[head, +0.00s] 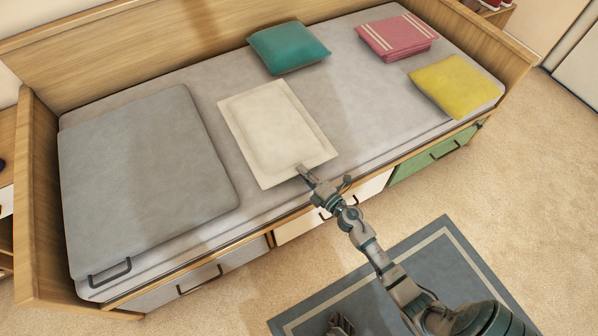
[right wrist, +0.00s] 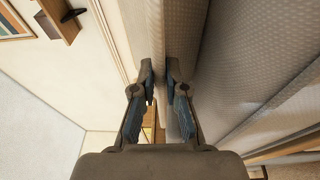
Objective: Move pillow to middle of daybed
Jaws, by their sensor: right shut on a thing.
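The daybed (head: 185,88) has a wooden frame and a grey mattress. A flat cream pillow (head: 270,125) with a wide flange lies near the middle of the mattress, turned at an angle. My right gripper (head: 302,172) is shut on its front edge. In the right wrist view, my right gripper's fingertips (right wrist: 161,75) pinch the pale fabric of the pillow (right wrist: 178,40) between them. A teal pillow (head: 288,48) lies near the backrest, and a yellow pillow (head: 453,86) lies at the right end. A small grey part at the bottom edge seems to be my left gripper (head: 341,326).
A grey folded pad (head: 145,170) covers the left part of the mattress. A folded pink striped blanket (head: 396,38) lies at the back right. Drawers, one of them green (head: 435,155), line the front. A blue rug (head: 430,255) lies on the carpet in front.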

